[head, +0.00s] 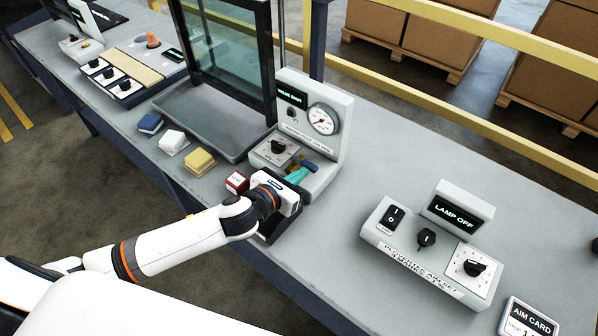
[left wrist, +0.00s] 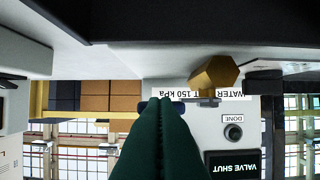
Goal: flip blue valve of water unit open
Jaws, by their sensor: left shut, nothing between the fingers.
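The water unit (head: 330,108) is a pale box with an upright panel, a round gauge (head: 322,119) and a black knob (head: 278,147). Its small display (head: 292,95) is too small to read in the head view; in the left wrist view the display (left wrist: 233,166) reads VALVE SHUT. The blue valve handle (head: 309,164) is at the unit's lower right, partly covered by my gripper. A brass hex fitting (left wrist: 214,76) shows in the wrist view. My left gripper (head: 298,175) has its teal fingers (left wrist: 162,102) together and empty, close to the handle; I cannot tell whether they touch.
A small red box (head: 237,183) stands left of my left gripper. Yellow (head: 200,161), white (head: 173,142) and blue (head: 150,123) blocks lie farther left. A glass-fronted stand (head: 228,50) is behind them. A lamp box (head: 425,255) is at right, with bare bench between.

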